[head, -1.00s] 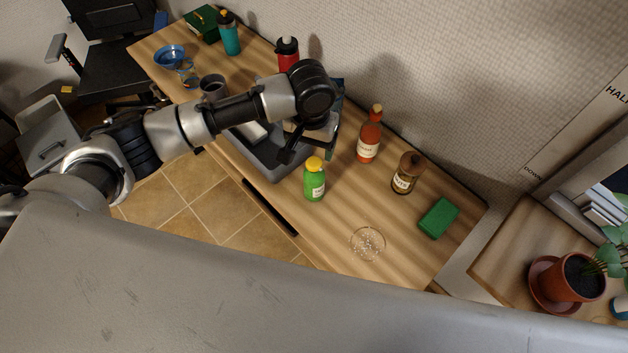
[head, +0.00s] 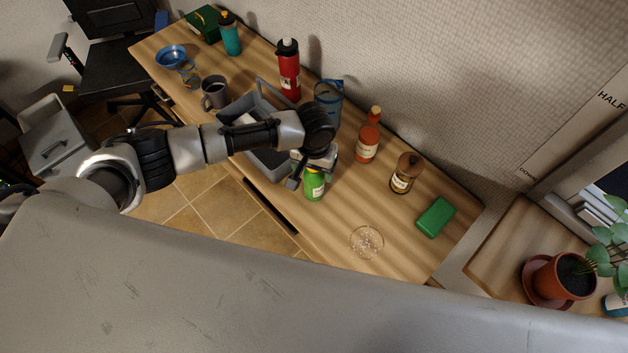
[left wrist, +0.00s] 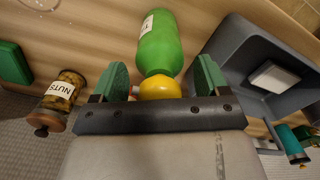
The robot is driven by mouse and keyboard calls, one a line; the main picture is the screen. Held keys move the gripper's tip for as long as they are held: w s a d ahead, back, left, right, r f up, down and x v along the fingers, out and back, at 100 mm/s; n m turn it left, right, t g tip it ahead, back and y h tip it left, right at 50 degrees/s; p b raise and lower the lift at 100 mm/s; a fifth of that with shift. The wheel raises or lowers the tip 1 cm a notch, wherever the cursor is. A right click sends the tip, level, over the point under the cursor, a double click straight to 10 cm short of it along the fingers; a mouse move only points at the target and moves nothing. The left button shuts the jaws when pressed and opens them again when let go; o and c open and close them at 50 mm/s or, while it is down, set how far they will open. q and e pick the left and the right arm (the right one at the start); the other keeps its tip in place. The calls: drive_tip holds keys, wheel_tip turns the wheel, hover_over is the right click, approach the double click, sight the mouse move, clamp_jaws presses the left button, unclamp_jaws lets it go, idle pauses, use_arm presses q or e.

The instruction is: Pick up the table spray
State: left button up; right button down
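A green bottle with a yellow top and a white label stands on the wooden table; in the head view the green bottle (head: 315,188) shows only below my left gripper (head: 306,168), which covers its top. In the left wrist view the green bottle (left wrist: 160,45) has its yellow top (left wrist: 160,88) between the two green-padded fingers of my left gripper (left wrist: 160,80). The fingers are open, with a gap on each side of the top. The label is only partly readable. My right gripper is not in view.
A grey bin (head: 262,162) stands close beside the green bottle. An orange-red bottle (head: 367,150), a jar of nuts (head: 405,173) and a green block (head: 436,217) stand to the right. A clear round dish (head: 367,242) is near the front edge. A red bottle (head: 289,72) stands behind.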

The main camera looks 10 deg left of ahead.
use_arm(q)
clamp_jaws()
idle(0.5)
